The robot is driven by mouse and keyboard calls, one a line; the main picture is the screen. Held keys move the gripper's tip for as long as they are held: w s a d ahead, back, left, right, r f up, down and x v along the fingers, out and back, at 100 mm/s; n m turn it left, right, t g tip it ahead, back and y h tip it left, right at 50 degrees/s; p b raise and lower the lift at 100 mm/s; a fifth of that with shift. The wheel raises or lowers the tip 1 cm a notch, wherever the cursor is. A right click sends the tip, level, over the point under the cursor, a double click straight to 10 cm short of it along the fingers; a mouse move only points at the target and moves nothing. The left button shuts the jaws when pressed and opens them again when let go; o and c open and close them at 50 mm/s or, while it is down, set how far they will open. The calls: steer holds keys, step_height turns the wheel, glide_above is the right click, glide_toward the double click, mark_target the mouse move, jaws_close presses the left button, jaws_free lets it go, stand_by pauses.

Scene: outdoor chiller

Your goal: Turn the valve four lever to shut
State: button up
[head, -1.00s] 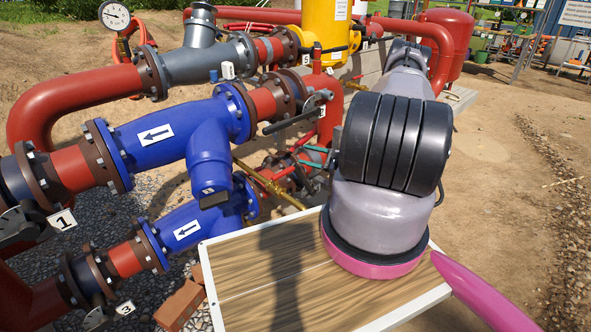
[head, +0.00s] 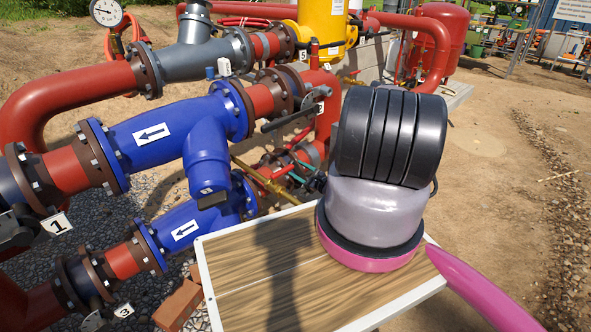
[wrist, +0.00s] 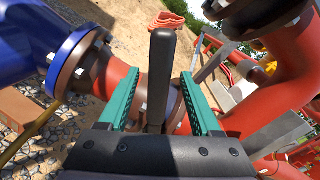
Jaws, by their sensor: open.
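A black lever handle (wrist: 162,65) stands upright in the wrist view, between the two teal fingers of my gripper (wrist: 160,82). The fingers are open, one on each side, with visible gaps to the lever. Behind the lever are a brown flange and red pipe (wrist: 122,80). No number tag is readable in the wrist view, so I cannot confirm the lever is valve four's.
A blue pipe body (wrist: 25,45) is close at left in the wrist view. In the head view, another black lever (head: 288,120) sits above my gripper. Blue strainers (head: 165,135) and red pipes crowd the left. Open dirt ground (head: 490,200) lies at right.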

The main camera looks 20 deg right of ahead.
steer(key=shift+x, duration=0.95)
jaws_close()
steer(key=shift+d, duration=0.1)
stand_by(0.7)
